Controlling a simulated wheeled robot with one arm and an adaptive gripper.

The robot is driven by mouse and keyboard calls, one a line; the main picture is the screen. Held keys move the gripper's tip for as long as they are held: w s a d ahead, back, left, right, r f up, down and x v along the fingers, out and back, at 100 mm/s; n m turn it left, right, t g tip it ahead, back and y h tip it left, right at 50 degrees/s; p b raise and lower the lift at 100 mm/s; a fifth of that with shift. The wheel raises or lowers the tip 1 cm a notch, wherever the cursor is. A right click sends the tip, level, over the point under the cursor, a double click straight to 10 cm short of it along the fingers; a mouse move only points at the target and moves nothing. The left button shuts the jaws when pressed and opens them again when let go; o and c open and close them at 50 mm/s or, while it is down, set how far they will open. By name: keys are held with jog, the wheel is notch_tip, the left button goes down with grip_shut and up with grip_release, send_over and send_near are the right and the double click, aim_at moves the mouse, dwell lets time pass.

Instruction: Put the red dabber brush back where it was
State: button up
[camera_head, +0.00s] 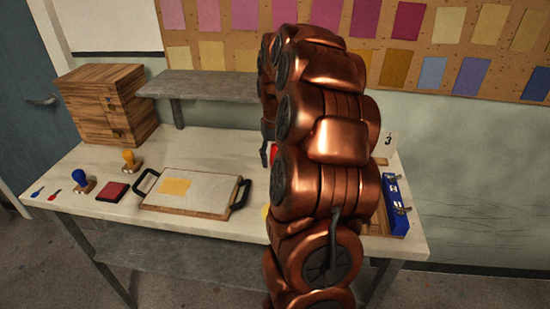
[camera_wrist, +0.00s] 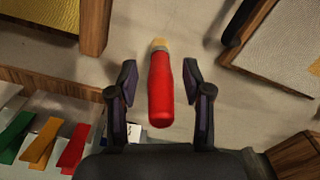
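The red dabber brush (camera_wrist: 160,95) shows in the wrist view, with a red handle, a grey collar and a tan tip. It lies between the two fingers of my gripper (camera_wrist: 158,74), with a clear gap on each side. My gripper is open and not touching it. I cannot tell whether the brush stands or lies. In the head view my arm hides most of this area; a small red patch (camera_head: 273,153) beside the arm may be the brush.
A handled board (camera_head: 205,207), a red pad (camera_head: 113,191), blue (camera_head: 82,178) and yellow (camera_head: 130,158) stamps and a wooden drawer box (camera_head: 105,100) stand on the left. A blue rack (camera_head: 395,190) is on the right. The wrist view shows wooden-edged trays (camera_wrist: 93,25) and coloured clips (camera_wrist: 42,143).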

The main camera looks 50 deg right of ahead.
jog(key=shift+r, duration=0.15)
jog(key=shift+d+r+b, duration=0.1)
jog(key=shift+r+b, duration=0.9)
jog(key=shift+r, duration=5)
jog(key=s+a+f+n+g, duration=0.1)
jog(key=s+a+f+n, duration=0.15)
jog(key=a, duration=0.75)
jog(key=s+a+f+n, duration=0.1)
jog(key=s+a+n, duration=0.15)
jog(key=a, duration=0.85)
jog(key=s+a+f, duration=0.3)
jog(key=s+a, duration=0.1)
jog(key=s, duration=0.2)
jog(key=s+a+f+n, duration=0.1)
jog(key=s+a+f, duration=0.2)
jog(key=s, duration=0.3)
jog(key=s+a+f+g, duration=0.1)
jog(key=s+a+f, duration=0.3)
jog(key=s, duration=0.2)
jog(key=shift+s+a+f+n, duration=0.2)
jog(key=shift+a+f+n, duration=0.05)
jog(key=shift+a+n, duration=0.05)
